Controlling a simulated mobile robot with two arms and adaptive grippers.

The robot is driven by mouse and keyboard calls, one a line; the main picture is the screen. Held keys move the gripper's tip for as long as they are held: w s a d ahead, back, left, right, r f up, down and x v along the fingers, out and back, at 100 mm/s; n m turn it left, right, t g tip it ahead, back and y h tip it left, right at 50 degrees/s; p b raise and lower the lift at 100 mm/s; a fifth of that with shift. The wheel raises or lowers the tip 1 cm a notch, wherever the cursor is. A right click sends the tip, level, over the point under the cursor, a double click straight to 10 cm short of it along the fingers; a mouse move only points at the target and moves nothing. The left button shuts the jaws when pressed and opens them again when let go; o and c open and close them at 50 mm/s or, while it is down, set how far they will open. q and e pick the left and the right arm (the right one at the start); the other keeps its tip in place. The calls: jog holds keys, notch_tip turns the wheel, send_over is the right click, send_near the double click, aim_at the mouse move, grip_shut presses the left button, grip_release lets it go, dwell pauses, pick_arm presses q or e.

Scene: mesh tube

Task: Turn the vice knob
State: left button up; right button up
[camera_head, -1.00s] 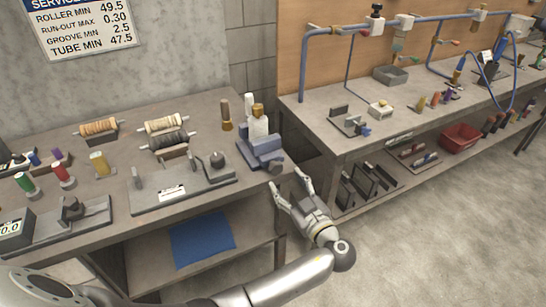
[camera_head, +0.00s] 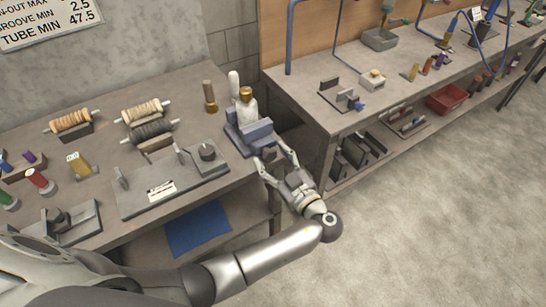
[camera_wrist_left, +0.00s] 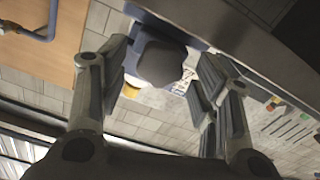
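The blue vice (camera_head: 247,138) sits at the right front corner of the left bench, with a white bottle-like piece with a brown-gold top (camera_head: 246,108) held upright in or standing behind its jaws. Its dark rounded knob (camera_wrist_left: 162,63) faces my left wrist camera. In the head view the knob (camera_head: 268,153) shows small and partly hidden at the vice's front. My left gripper (camera_head: 275,159) is open, its fingers on either side of the knob. In the left wrist view a gap shows at the right finger; contact at the left finger is unclear. My right gripper is not in view.
A dark fixture plate (camera_head: 170,188) with posts lies left of the vice. The floor in front is open.

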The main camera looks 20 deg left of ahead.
pick_arm(q)
jog(key=c, duration=1)
jog(key=shift+m+b, duration=1.2)
jog(key=shift+m, duration=0.3)
jog(key=shift+w+m+b, duration=0.1)
jog(key=shift+m+b, duration=0.3)
jog(key=shift+m, duration=0.7)
jog(key=shift+r+m, duration=0.15)
jog(key=shift+m, duration=0.75)
jog(key=shift+w, duration=0.1)
